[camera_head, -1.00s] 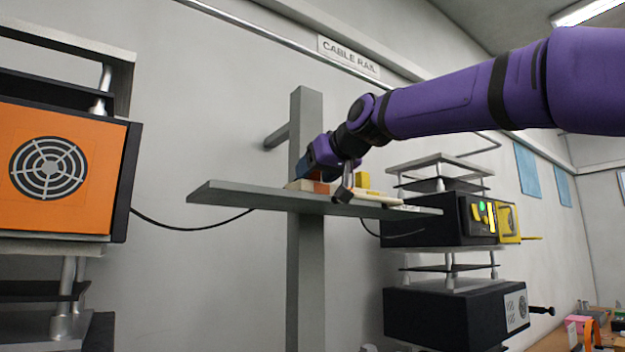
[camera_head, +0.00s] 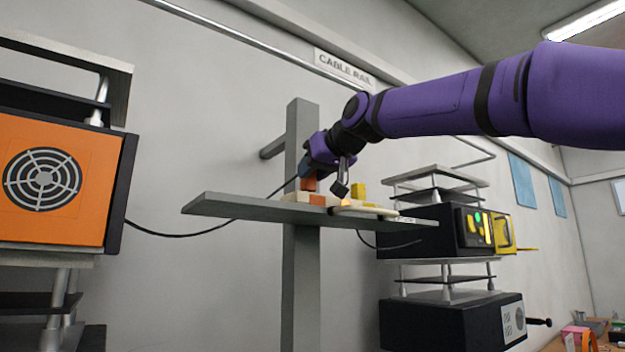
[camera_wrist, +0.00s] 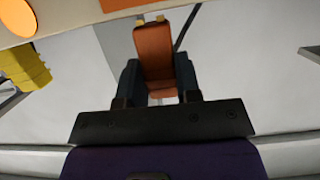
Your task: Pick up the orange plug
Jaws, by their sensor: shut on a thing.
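The orange plug (camera_wrist: 154,48) sits between the two dark fingers of my gripper (camera_wrist: 156,76) in the wrist view. Its two gold prongs point away from my palm. In the head view the orange plug (camera_head: 309,184) shows below my gripper (camera_head: 306,173), just above the left part of the grey shelf. A dark cable (camera_head: 215,230) runs from the left machine up to the plug area. My gripper is shut on the plug. Whether the plug is fully clear of the pale board is hard to tell.
The grey shelf (camera_head: 235,208) stands on a post (camera_head: 305,270) and carries a pale board (camera_head: 365,211) and a yellow block (camera_head: 358,191). An orange machine (camera_head: 55,175) is at left. Black machines (camera_head: 425,235) are stacked at right.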

